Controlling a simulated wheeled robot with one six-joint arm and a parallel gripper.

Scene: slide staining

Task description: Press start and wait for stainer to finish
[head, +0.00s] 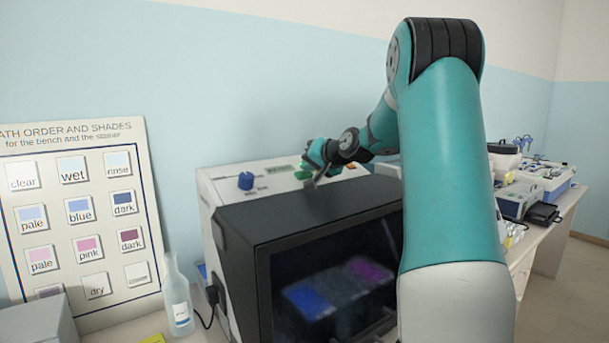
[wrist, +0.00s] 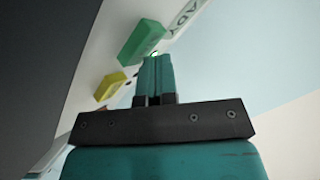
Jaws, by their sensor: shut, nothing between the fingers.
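The stainer (head: 215,185) is a white box with a dark front door (head: 330,275), which is shut. Blue and magenta baths show dimly through its window. A blue knob (head: 246,181) stands on the top panel. In the wrist view I see a green button (wrist: 141,42) and a yellow button (wrist: 110,85) on the panel. My gripper (head: 310,172) is over the top panel, with its fingers (wrist: 156,62) shut and empty. The fingertips are beside the green button, close to the panel. I cannot tell whether they touch it. A small lit green spot shows at the tips.
A chart of bath shades (head: 85,205) leans on the wall at left. A clear bottle (head: 178,300) and a grey box (head: 38,325) stand left of the stainer. A bench with several instruments (head: 535,185) is at right, partly behind my arm.

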